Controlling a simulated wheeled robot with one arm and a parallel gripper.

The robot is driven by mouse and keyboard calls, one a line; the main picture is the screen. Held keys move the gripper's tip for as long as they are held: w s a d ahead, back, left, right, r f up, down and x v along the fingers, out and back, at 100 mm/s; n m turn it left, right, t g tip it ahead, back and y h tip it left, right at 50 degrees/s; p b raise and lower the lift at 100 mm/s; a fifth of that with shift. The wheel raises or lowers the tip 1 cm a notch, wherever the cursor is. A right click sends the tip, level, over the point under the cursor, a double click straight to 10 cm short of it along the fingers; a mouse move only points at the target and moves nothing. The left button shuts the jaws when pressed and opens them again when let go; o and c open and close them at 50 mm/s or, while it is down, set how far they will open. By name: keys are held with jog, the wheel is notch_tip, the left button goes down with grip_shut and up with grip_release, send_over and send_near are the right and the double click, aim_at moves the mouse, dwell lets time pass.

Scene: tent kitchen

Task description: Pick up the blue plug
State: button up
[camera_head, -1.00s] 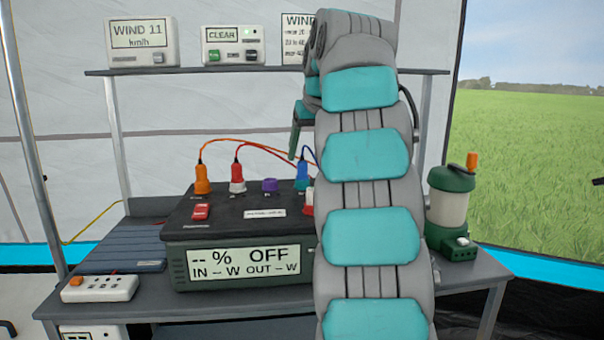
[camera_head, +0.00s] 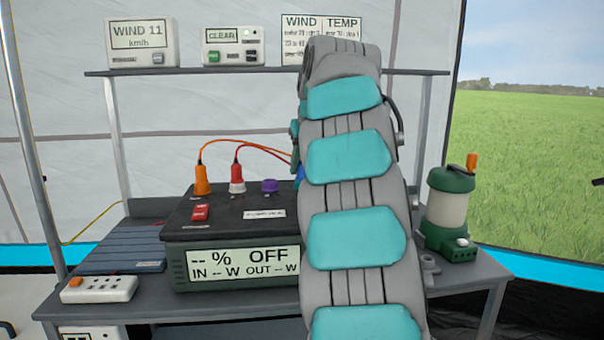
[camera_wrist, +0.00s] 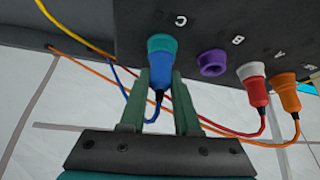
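The blue plug (camera_wrist: 159,72) sits in a teal-collared socket marked C on the dark power box (camera_wrist: 215,25), its blue cable bending away from its tail. My gripper (camera_wrist: 161,82) is open, with one green finger on each side of the blue plug. Narrow gaps seem to show between fingers and plug; I cannot tell whether either finger touches it.
An empty purple socket (camera_wrist: 212,62), a red-and-white plug (camera_wrist: 253,82) and an orange plug (camera_wrist: 286,93) stand in a row beside it. Red and orange cables run close by the gripper. A green lantern (camera_head: 448,212) stands right of my arm.

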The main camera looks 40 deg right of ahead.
grip_shut()
jog(key=shift+r, duration=0.15)
